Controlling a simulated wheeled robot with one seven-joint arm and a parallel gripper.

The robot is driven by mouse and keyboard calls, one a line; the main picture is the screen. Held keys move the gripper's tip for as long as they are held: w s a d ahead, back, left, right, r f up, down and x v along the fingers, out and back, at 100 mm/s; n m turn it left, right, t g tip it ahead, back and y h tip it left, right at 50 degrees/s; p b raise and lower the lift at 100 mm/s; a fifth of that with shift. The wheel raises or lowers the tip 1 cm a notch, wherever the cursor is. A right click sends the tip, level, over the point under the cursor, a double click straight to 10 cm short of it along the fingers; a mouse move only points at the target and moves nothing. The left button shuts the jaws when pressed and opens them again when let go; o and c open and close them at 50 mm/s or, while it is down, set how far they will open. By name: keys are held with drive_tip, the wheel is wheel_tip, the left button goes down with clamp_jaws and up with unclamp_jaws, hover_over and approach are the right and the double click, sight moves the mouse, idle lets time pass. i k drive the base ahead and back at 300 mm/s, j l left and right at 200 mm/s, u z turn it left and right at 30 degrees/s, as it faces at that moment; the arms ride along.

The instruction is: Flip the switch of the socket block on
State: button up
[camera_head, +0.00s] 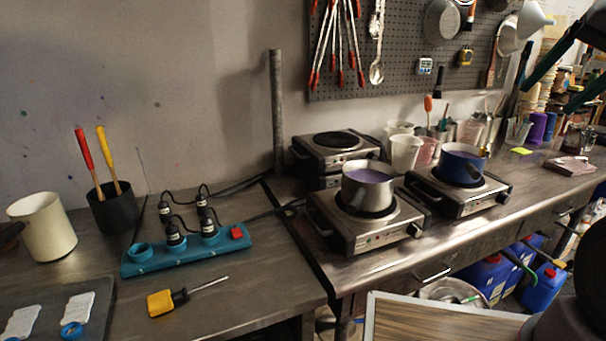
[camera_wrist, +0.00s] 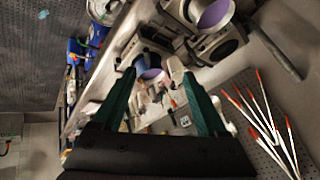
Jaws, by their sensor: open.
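The teal socket block (camera_head: 160,262) lies on the left bench in the head view. Its red switch (camera_head: 237,232) is at the right end; I cannot tell which way it is tipped. Two black plugs sit in its sockets, and the leftmost socket is empty. My gripper (camera_head: 549,97) is at the upper right of the head view, high and far from the block. In the wrist view my gripper (camera_wrist: 159,74) has its two green fingers spread apart with nothing held between them. The block does not show in the wrist view.
A yellow-handled screwdriver (camera_head: 168,302) lies in front of the block. A dark cup (camera_head: 115,210) with two handled tools and a cream pot (camera_head: 45,228) stand to its left. Black cables run behind it. Hot plates with pots, one a steel pot (camera_head: 368,195), stand to its right.

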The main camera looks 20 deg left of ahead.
sight(237, 233)
drive_tip(key=k+u, duration=0.2)
drive_tip(key=u, duration=1.55)
